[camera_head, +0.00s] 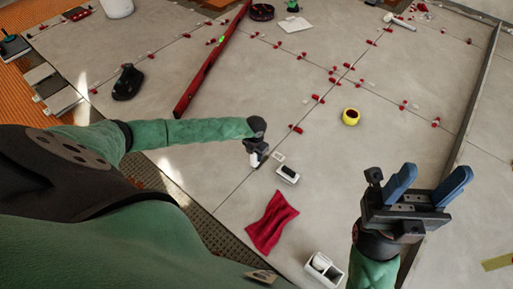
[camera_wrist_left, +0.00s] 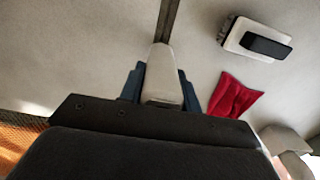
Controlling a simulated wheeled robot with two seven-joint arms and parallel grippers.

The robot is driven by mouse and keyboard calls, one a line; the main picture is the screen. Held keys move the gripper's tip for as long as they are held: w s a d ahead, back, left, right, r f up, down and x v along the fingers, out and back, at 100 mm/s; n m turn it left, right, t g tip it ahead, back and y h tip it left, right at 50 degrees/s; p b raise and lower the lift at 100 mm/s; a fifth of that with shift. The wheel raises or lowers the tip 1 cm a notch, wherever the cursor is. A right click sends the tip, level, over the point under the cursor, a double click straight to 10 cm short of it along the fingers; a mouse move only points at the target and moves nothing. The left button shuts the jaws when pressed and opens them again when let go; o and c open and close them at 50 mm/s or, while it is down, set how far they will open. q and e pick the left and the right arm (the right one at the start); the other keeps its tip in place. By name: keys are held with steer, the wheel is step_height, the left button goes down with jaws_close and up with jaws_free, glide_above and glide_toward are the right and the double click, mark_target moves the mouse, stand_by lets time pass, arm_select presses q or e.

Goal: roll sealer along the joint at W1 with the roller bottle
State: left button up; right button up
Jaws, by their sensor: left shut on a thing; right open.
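My left gripper (camera_head: 257,155) is low over the tiles, at the near end of a dark joint (camera_head: 238,186) between two large grey tiles. It is shut on the white roller bottle (camera_head: 254,158). In the left wrist view the white bottle (camera_wrist_left: 159,75) sits between the blue fingers (camera_wrist_left: 160,92), its narrow end lined up with the dark joint (camera_wrist_left: 168,20). Whether its tip touches the floor I cannot tell. No W1 label is legible. My right gripper (camera_head: 428,183) is open and empty, raised at the right with its blue fingers apart.
A white block with a black top (camera_head: 288,174) and a red cloth (camera_head: 271,221) lie right of the joint. A white box (camera_head: 324,269), yellow tape roll (camera_head: 350,116), red level (camera_head: 212,62) and black knee-pad-like item (camera_head: 128,82) are around. Red clips (camera_head: 318,99) line the joints farther off.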

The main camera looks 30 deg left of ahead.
arm_select(q)
steer(key=shift+s, duration=0.3)
steer(key=shift+s+a+p, duration=0.15)
steer(key=shift+s+p, duration=0.55)
steer(key=shift+s, duration=0.1)
steer(key=shift+s+r, duration=0.1)
steer(key=shift+s, duration=0.2)
steer(key=shift+s+a+p, duration=0.1)
steer(key=shift+s+p, duration=0.4)
steer(key=shift+s, duration=0.25)
